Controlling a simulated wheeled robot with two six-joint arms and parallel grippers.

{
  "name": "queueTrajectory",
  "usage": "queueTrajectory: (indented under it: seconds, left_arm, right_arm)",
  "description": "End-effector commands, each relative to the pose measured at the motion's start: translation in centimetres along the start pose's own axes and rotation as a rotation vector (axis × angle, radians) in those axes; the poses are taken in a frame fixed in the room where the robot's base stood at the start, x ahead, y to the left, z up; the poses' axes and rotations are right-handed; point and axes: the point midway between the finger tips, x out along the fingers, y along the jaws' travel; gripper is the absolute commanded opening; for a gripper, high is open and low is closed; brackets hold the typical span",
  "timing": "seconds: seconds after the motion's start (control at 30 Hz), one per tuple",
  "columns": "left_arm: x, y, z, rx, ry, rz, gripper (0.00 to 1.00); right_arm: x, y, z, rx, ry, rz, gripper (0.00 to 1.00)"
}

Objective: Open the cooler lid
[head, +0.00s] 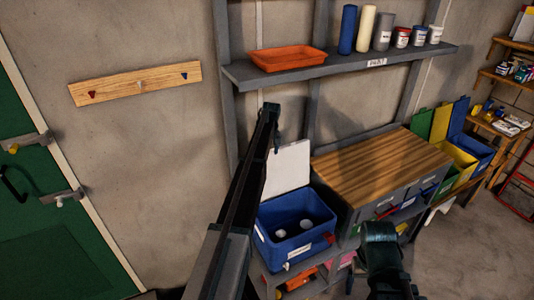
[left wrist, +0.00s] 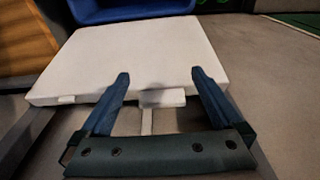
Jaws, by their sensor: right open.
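The blue cooler (head: 291,250) stands below the shelf with its white lid (head: 288,168) raised, standing up at the back edge. Two pale round things show inside the cooler. The lid (left wrist: 140,50) also fills much of the left wrist view, with a small white tab on its near edge. My left gripper (head: 273,118) is above the lid's top edge. In the left wrist view my left gripper (left wrist: 160,76) has its fingers apart, one on each side of the tab, with no clear contact. My right gripper (head: 380,232) is open, low in front of the workbench, empty.
A wood-topped workbench (head: 380,165) stands right of the cooler. A grey shelf (head: 340,68) above holds an orange tray (head: 288,58) and several cans. Coloured bins (head: 455,160) are farther right. A green door (head: 50,220) is at left.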

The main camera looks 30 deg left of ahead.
Motion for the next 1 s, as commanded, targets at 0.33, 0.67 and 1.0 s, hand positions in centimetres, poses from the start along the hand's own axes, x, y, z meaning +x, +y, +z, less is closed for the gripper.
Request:
queueTrajectory:
  seconds: [0.33,0.67,1.0]
  left_arm:
    - [-1.8,0.0,0.0,0.000,-0.001,0.000,1.00]
    - [-6.0,0.0,-0.1,0.000,-0.001,0.000,1.00]
    - [-7.5,0.0,-0.1,-0.001,0.000,0.000,1.00]
  right_arm:
    - [-1.7,0.1,0.1,0.003,0.000,-0.001,0.80]
    - [-6.0,0.6,0.4,0.003,-0.001,-0.001,0.80]
    - [-7.4,0.7,0.5,0.001,-0.002,-0.001,0.80]
